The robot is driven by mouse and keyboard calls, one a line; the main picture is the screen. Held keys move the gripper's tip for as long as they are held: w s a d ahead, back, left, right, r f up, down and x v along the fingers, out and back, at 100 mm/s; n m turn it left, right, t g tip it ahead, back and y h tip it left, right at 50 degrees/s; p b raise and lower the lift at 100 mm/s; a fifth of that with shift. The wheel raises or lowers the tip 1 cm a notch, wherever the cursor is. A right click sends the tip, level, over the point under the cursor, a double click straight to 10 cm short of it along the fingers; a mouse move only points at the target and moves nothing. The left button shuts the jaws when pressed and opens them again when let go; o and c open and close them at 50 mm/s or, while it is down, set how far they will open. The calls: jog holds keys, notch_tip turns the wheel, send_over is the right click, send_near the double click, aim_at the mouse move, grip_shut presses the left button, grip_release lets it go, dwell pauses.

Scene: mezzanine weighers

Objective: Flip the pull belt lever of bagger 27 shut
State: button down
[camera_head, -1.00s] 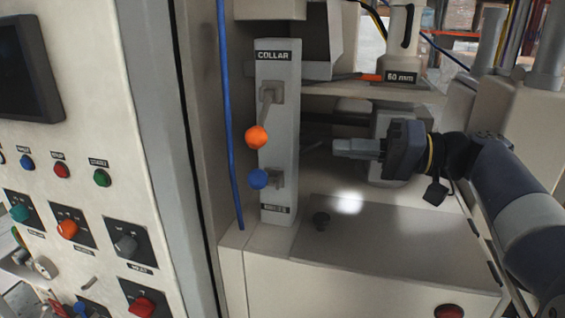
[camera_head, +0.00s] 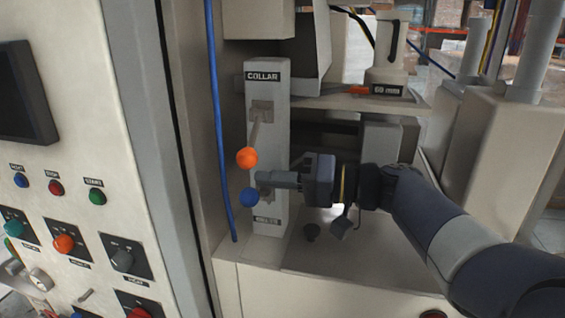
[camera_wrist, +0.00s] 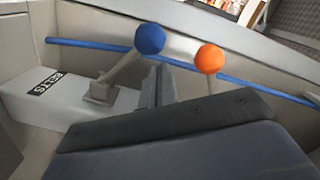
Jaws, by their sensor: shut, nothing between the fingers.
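A pale upright post (camera_head: 266,142) carries two levers. The lower one, by the label reading BELTS (camera_wrist: 47,80), has a blue knob (camera_head: 249,197); its stem (camera_wrist: 121,72) sticks out from a square mount in the wrist view. The upper lever, under the COLLAR label (camera_head: 263,76), has an orange knob (camera_head: 247,158) and hangs slanting down. My gripper (camera_head: 261,178) is shut and empty, with its fingertips in front of the post, between the two knobs' heights and close to the blue one. In the wrist view the fingers (camera_wrist: 157,86) lie between the knobs. Whether they touch the blue knob is unclear.
A blue hose (camera_head: 220,120) runs vertically left of the knobs. A control panel with buttons and dials (camera_head: 60,200) stands at the left. A shelf with a 60 mm part (camera_head: 391,89) is above my arm.

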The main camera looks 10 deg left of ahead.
jog(key=shift+s+f, duration=0.15)
jog(key=shift+s, duration=0.1)
jog(key=shift+f+b, duration=0.2)
jog(key=shift+b, duration=0.15)
jog(key=shift+s+n+b, duration=0.2)
jog(key=shift+n+b, duration=0.2)
jog(key=shift+b, duration=0.3)
jog(key=shift+f+b, duration=0.2)
jog(key=shift+b, duration=0.35)
notch_tip(320, 180, down, 8)
jog(key=s+n+t+b, duration=0.1)
jog(key=n+b, duration=1)
jog(key=b, duration=1.6)
jog(key=shift+s+a+r, duration=0.15)
jog(key=shift+s+r, duration=0.05)
jog(key=shift+s, duration=0.6)
jog(key=shift+f, duration=0.1)
